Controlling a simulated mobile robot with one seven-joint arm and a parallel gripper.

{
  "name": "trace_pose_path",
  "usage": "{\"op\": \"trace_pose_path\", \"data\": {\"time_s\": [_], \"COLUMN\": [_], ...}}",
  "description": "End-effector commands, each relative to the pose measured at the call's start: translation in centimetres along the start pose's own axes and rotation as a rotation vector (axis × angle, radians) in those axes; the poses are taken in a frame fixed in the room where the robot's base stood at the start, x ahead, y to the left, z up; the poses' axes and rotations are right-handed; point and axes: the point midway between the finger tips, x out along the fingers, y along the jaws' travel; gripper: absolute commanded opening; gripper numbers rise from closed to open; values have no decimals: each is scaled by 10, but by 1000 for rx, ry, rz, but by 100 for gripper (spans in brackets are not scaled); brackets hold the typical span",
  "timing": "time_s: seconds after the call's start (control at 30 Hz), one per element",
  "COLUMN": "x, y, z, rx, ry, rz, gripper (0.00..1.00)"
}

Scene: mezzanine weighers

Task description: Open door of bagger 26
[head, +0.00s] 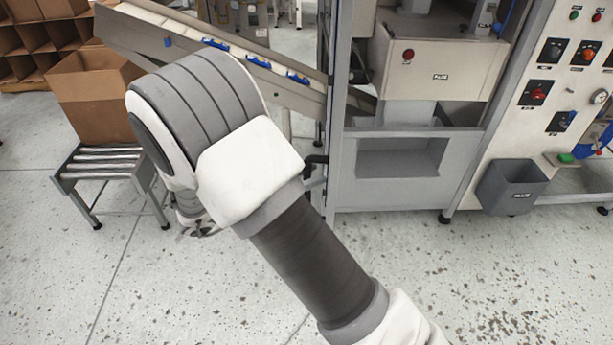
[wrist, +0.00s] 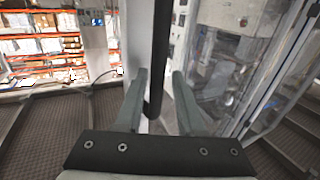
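In the wrist view my gripper (wrist: 160,80) is open, with one grey finger on each side of a dark vertical bar (wrist: 157,55) that looks like a door handle. The bar lies between the fingers in the picture; I cannot tell whether either finger touches it. A clear door-like panel (wrist: 235,75) in a pale frame stands to its right. In the head view a bagging machine (head: 395,165) with a grey frame stands right of my arm; no number 26 is readable.
In the head view, an inclined conveyor (head: 215,50) with blue-and-white packs runs down into the machine. A control panel (head: 560,80) and grey bin (head: 510,187) are at right. The front floor is clear.

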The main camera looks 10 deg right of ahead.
Motion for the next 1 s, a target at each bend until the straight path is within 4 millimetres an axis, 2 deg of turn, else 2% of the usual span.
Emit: {"op": "trace_pose_path", "data": {"time_s": [0.33,0.47,0.57,1.0], "x": [-2,-12,-28,-133], "y": [1,1,0,0], "z": [2,3,4,4], "rx": [-4,-4,-3,-3], "ry": [-3,-4,-4,-4], "rz": [-1,-3,-4,-4], "gripper": [50,50,50,50]}}
